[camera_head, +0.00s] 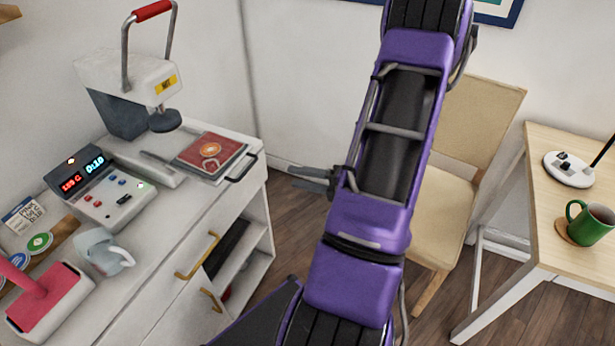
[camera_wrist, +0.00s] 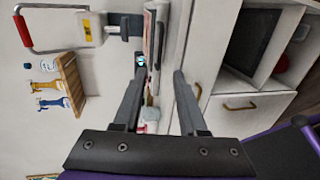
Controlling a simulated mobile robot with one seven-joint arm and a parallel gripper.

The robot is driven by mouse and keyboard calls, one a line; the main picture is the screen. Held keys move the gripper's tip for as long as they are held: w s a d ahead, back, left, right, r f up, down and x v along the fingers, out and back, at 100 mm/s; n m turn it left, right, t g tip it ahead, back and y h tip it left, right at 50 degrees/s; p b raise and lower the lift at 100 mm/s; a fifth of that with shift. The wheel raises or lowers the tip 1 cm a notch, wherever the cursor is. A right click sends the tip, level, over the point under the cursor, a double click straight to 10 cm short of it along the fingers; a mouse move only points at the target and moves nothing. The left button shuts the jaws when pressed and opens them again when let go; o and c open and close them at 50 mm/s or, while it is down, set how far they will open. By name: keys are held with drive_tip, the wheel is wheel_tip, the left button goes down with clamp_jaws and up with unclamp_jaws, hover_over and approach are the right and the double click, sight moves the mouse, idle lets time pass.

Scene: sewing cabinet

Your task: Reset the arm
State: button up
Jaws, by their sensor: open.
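My purple arm stands upright through the middle of the head view. My gripper (camera_head: 314,178) points left from behind the arm, toward the white cabinet (camera_head: 172,262), with clear space between them. In the wrist view the two dark fingers of my gripper (camera_wrist: 158,85) are spread wide apart with nothing held between them. Part of the gripper is hidden behind the arm in the head view.
On the cabinet top stand a heat press (camera_head: 130,85) with a red handle, a control box (camera_head: 100,187), a grey-white mug (camera_head: 102,252) and a pink-red tool (camera_head: 45,300). A chair (camera_head: 445,215) and a desk (camera_head: 570,180) with a green mug (camera_head: 588,223) stand right of my arm.

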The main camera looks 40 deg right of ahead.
drive_tip(key=shift+v, duration=0.9)
